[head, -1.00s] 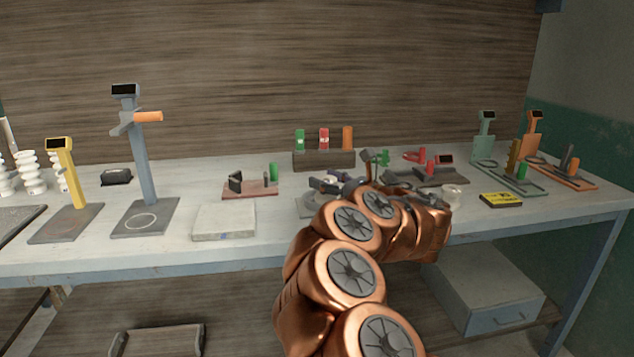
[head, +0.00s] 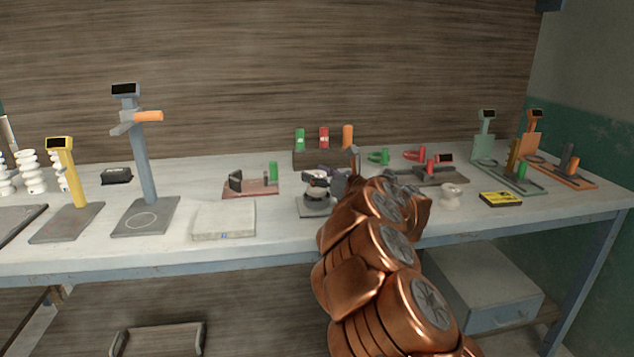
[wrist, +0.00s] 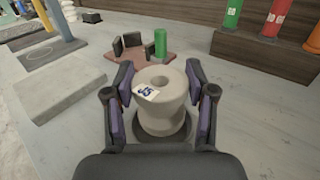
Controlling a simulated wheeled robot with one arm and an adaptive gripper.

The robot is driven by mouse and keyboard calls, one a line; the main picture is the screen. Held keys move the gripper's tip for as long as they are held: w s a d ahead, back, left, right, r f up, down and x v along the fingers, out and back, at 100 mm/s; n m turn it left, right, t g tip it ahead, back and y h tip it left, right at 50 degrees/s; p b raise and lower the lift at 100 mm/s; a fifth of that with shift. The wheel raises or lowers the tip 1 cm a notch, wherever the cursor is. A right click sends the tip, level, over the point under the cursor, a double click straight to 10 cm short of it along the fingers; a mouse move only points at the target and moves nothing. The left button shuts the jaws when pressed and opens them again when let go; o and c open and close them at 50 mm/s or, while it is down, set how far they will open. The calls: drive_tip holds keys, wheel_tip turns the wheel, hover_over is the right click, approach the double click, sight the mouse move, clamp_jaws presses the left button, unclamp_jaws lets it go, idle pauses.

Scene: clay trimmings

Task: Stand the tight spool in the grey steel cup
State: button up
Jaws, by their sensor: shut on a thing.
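A cream-white spool (wrist: 160,98) with a small label marked in blue stands upright between the fingers of my gripper (wrist: 161,80), which is shut on it. A dark grey round rim (wrist: 184,138), seemingly the grey steel cup, shows around and under the spool's lower end. I cannot tell how deep the spool sits in it or whether it touches the bottom. In the head view the held spool (head: 316,181) is small and partly hidden by my gripper (head: 326,178), above a grey square plate (head: 313,211).
A pale slab (head: 224,221) lies to the left, and a reddish stand with a green cylinder (head: 273,171) stands behind it. A wooden block (head: 312,160) with coloured cylinders is at the back.

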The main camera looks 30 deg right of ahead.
drive_tip(key=shift+f, duration=0.95)
drive_tip(key=shift+f, duration=0.2)
drive_tip(key=o, duration=1.4)
drive_tip(key=shift+c, duration=0.2)
drive_tip(key=shift+r, duration=0.15)
drive_tip(key=shift+r, duration=0.15)
drive_tip(key=v, duration=1.2)
